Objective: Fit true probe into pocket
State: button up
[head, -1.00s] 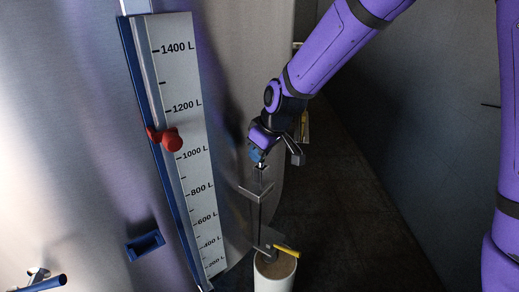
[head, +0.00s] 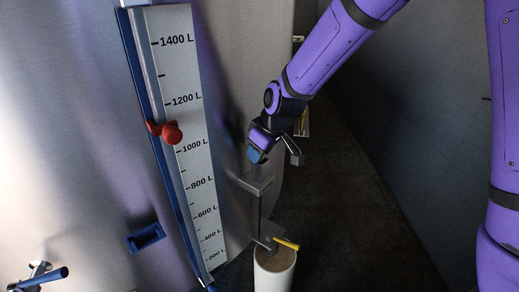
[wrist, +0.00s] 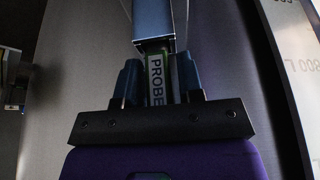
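My gripper (head: 257,154) is beside the tank wall, above a metal bracket (head: 262,184). In the wrist view its two blue fingers (wrist: 158,80) are closed on a body with a pale label reading PROBE (wrist: 156,78). In the head view the gripper mostly hides the probe, and a narrow grey piece shows between it and the bracket. In the wrist view a square metal channel (wrist: 152,20) lies straight beyond the label; I cannot tell whether it belongs to the probe or the pocket. The pocket's opening cannot be made out.
A white cylinder (head: 274,275) with a brownish top and a yellow tag (head: 287,244) stands below the bracket. The litre scale (head: 185,130) with a red knob (head: 171,132) is on the tank (head: 70,120) at left. Dark floor (head: 350,230) is clear at right.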

jog(key=shift+o, duration=1.1)
jog(key=v, duration=1)
jog(key=shift+r, duration=0.35)
jog(key=s+d+r+m+t+h, duration=0.1)
jog(key=s+d+r+m, duration=0.1)
jog(key=s+d+r, duration=0.4)
jog(key=s+d+r+m+t+h, duration=0.1)
jog(key=s+d+r+m, duration=0.3)
jog(key=d, duration=0.5)
jog(key=s+d+r+m, duration=0.1)
jog(key=s+d+m, duration=0.1)
jog(key=s+d, duration=0.2)
jog(key=s+d+m+h, duration=0.1)
jog(key=s+d, duration=0.4)
jog(key=s, duration=0.5)
jog(key=shift+r+m+h, duration=0.3)
jog(key=shift+r+m, duration=0.1)
jog(key=shift+m, duration=0.1)
